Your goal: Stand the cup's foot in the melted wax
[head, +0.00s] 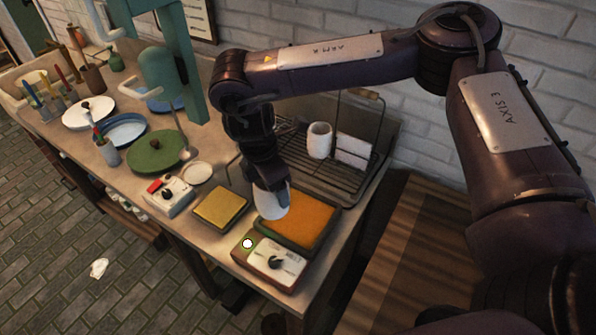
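The white cup (268,207) is at the end of my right gripper (270,186), which comes down over it from above and appears shut on it. The cup is slightly tilted in the picture and overlaps the left part of the orange wax (308,219) in its dark rectangular pan. I cannot tell whether the cup's foot touches the wax or hangs above it. The gripper's fingertips are partly hidden against the cup. My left gripper is not in view.
A control box (279,262) with a black knob and a glowing lamp stands in front of the pan. A yellow sponge-like block (220,207) lies left of it. Behind is a wire rack (343,177) with a white cup (319,140). A green wheel (157,152) stands farther left.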

